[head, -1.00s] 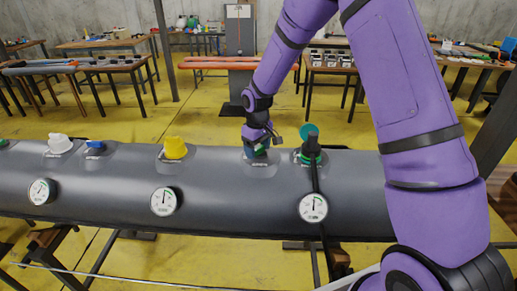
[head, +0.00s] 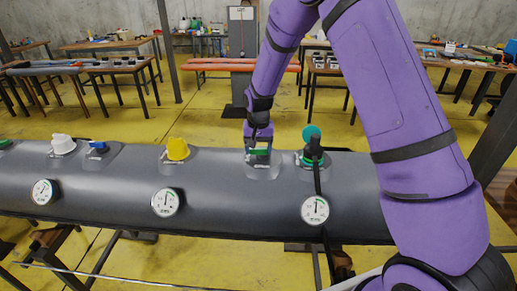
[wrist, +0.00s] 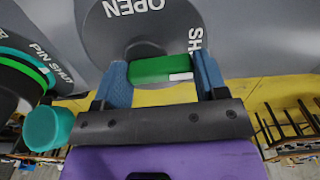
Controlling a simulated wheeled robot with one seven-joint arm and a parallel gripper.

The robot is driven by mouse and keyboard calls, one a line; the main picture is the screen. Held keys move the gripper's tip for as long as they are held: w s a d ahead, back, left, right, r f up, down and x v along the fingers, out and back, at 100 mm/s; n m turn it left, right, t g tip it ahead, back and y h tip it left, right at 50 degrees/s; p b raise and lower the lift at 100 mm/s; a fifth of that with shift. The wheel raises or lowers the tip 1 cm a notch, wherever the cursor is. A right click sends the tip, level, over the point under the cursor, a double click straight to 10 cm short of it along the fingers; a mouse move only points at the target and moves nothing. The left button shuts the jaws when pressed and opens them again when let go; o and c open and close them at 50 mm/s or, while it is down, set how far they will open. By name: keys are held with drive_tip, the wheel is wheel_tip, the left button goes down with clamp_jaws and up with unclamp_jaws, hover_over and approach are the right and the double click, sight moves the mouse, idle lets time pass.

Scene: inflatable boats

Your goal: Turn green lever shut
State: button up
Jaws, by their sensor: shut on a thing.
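The green lever (wrist: 155,68) sits on a round grey plate (wrist: 150,32) on the dark tube. In the wrist view the plate reads OPEN at the top and SH at the right, the rest of that word being hidden by a finger. A white mark shows on the lever's right end, near the SH lettering. My gripper (wrist: 162,80) has its two blue fingers on either side of the lever, shut on it. In the head view the lever (head: 259,151) is a small green strip under my gripper (head: 259,143).
Close right of the lever stands a valve with a teal cap (head: 311,133); its ring reads PIN SHUT in the wrist view. A yellow cap (head: 178,149), a blue valve (head: 97,148) and a white cap (head: 62,144) lie leftward. Gauges (head: 315,210) line the tube's front.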

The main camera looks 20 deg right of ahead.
sight(258, 148)
drive_tip(key=shift+w+m, duration=0.1)
drive_tip(key=shift+m, duration=0.4)
drive_tip(key=o, duration=0.9)
drive_tip(key=shift+o, duration=0.2)
wheel_tip(258, 148, up, 11)
idle(0.3)
